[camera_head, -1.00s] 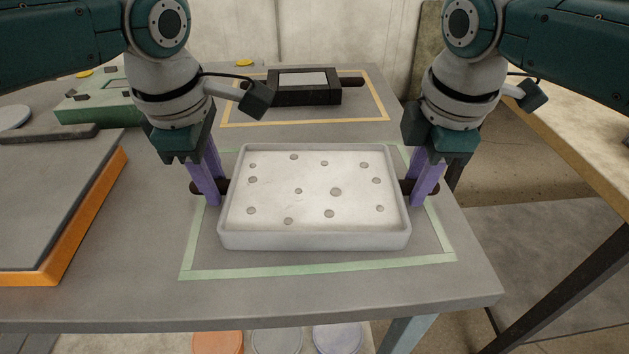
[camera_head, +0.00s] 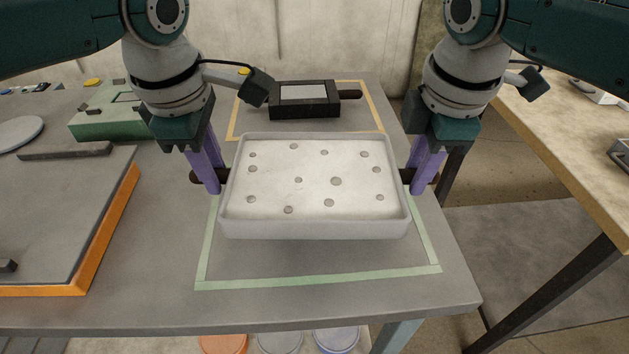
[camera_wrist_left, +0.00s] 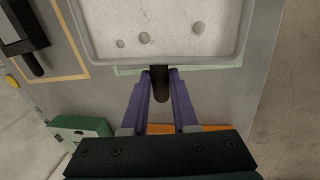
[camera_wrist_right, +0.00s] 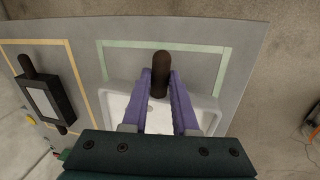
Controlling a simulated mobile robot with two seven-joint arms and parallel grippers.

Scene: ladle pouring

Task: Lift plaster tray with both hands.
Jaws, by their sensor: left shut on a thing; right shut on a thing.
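The plaster tray (camera_head: 315,229) is a pale grey rectangular tray filled with white plaster that has several round dimples. It looks level and raised above the grey table, over the green tape outline (camera_head: 320,281). My left gripper (camera_head: 207,180) is shut on the dark handle at the tray's left end; that handle shows between the purple fingers in the left wrist view (camera_wrist_left: 160,85). My right gripper (camera_head: 423,178) is shut on the dark handle at the right end, seen also in the right wrist view (camera_wrist_right: 160,80).
A black device with a pale panel (camera_head: 304,101) stands behind the tray inside a yellow tape outline. An orange-edged grey slab (camera_head: 70,215) and a green box (camera_head: 110,125) are on the left. Another table (camera_head: 570,150) stands at the right. Round lids (camera_head: 279,342) show below the front edge.

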